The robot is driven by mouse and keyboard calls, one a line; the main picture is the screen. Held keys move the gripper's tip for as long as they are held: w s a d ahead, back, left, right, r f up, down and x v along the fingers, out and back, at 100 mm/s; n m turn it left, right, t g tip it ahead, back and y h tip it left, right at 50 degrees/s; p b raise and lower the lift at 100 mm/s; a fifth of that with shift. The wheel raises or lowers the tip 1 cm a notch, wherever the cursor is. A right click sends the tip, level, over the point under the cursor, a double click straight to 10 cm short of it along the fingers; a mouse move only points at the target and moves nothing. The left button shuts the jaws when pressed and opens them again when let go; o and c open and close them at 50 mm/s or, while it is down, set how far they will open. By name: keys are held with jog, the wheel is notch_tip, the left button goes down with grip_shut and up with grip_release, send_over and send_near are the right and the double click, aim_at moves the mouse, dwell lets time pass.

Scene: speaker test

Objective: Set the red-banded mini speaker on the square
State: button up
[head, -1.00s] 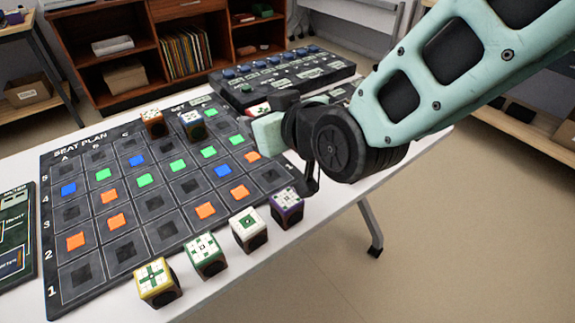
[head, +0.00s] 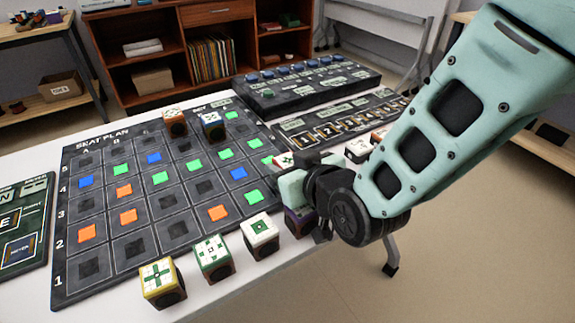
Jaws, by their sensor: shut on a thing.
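The red-banded mini speaker (head: 283,160) is a small cube; its white top with red marks shows just behind my gripper's pale finger. My gripper (head: 299,183) is shut on it above the right edge of the dark seat plan board (head: 75,294). The gripper hides most of the speaker, including its band. The board has a grid of dark squares, several of them orange, blue or green. Which square is meant I cannot tell.
Yellow (head: 162,283), green (head: 214,257) and white (head: 260,236) speakers stand along the board's front edge; a purple one (head: 297,222) is partly behind my gripper. A button console (head: 310,87) lies behind.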

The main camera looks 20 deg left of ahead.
jog(key=o, duration=0.7)
jog(key=shift+f, duration=0.2)
jog(key=o, duration=0.4)
jog(key=shift+r, duration=0.1)
jog(key=shift+s+d+r, duration=0.15)
jog(key=shift+d+r, duration=0.05)
jog(key=shift+r, duration=0.1)
jog(key=v, duration=0.8)
jog(key=shift+s+d+r, duration=0.2)
jog(key=shift+s+d, duration=0.05)
jog(key=shift+s+d+f+b, duration=0.1)
jog(key=shift+s+d+b, duration=0.1)
jog(key=shift+b, duration=0.5)
jog(key=shift+b+v, duration=1.05)
jog(key=shift+v, duration=0.05)
